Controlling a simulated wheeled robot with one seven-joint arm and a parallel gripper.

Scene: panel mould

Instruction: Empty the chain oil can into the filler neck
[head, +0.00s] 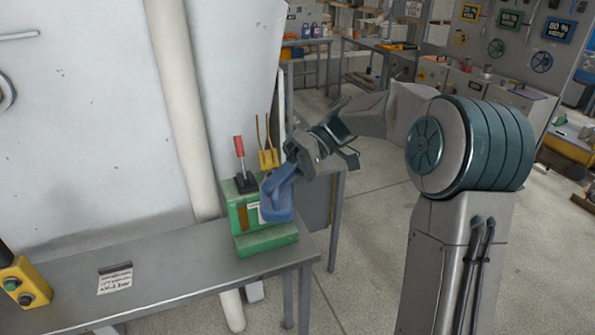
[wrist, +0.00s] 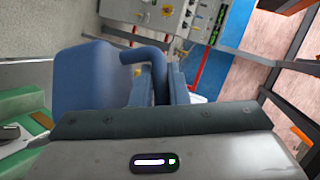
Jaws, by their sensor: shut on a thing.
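The blue can (head: 276,207), which I take for the chain oil can, is in my gripper (head: 293,168), which is shut on its handle. The can hangs in front of the green unit (head: 265,240) at the right end of the bench; I cannot tell whether they touch. In the wrist view the can's blue body (wrist: 88,80) and curved handle (wrist: 148,55) fill the left and middle, beyond the gripper. The green unit also shows at the wrist view's left edge (wrist: 22,103). I cannot make out the filler neck; the can may hide it.
A red-handled lever (head: 239,148) and a yellow forked piece (head: 267,157) stand at the green unit. A paper note (head: 115,281) and a yellow button box (head: 24,286) lie left on the grey bench (head: 180,272). The bench between them and the unit is clear.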

